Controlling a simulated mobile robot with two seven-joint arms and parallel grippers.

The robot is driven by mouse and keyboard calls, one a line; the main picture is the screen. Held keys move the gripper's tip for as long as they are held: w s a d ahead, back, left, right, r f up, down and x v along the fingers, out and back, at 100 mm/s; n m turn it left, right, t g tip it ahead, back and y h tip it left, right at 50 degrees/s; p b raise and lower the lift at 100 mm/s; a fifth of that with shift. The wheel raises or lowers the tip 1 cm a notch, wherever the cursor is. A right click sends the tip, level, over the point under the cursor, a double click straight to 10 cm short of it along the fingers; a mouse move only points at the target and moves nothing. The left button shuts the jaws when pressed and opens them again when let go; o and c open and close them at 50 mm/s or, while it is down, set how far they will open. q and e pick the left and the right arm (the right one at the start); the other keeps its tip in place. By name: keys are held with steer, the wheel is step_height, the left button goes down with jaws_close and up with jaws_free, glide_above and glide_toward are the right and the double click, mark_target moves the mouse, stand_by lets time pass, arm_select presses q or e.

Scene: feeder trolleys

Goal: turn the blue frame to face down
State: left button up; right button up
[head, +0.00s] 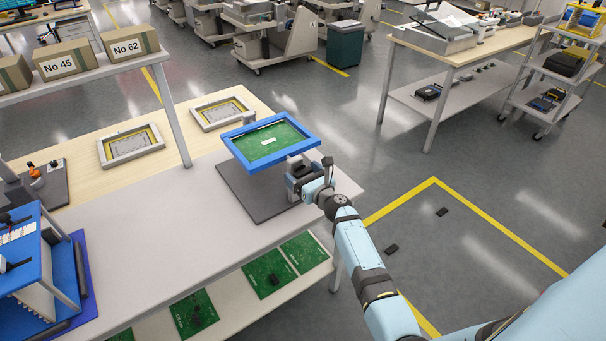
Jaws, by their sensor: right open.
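The blue frame (236,151) holds a green circuit board (268,142), whose green face shows upward. The frame sits raised over a dark grey base plate (240,197) on the near bench, roughly level. My left gripper is out of view.
Two pale trays with yellow-edged frames (133,159) lie on the wooden bench behind. A blue rack (38,262) stands at the left. Green boards (270,272) lie on the shelf below. Small black pieces (391,249) lie on the floor at the right, by yellow lines.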

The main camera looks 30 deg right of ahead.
steer(key=s+d, duration=0.1)
steer(key=s, duration=1.2)
steer(key=shift+s, duration=0.4)
steer(key=s+a+f+m+g+p, duration=0.1)
steer(key=s+a+f+m+g, duration=0.1)
steer(key=s+a+m, duration=0.4)
steer(key=s+a+f+m+g+y+p, duration=0.1)
steer(key=s+a+m, duration=0.5)
steer(key=m, duration=1)
steer(key=s+a+f+m+g+y+p, duration=0.1)
steer(key=s+a+m+g, duration=0.3)
steer(key=s+m, duration=0.7)
steer(key=shift+a+f+m+p, duration=0.3)
steer(key=shift+a+f+p, duration=0.5)
steer(key=shift+a+f, duration=0.1)
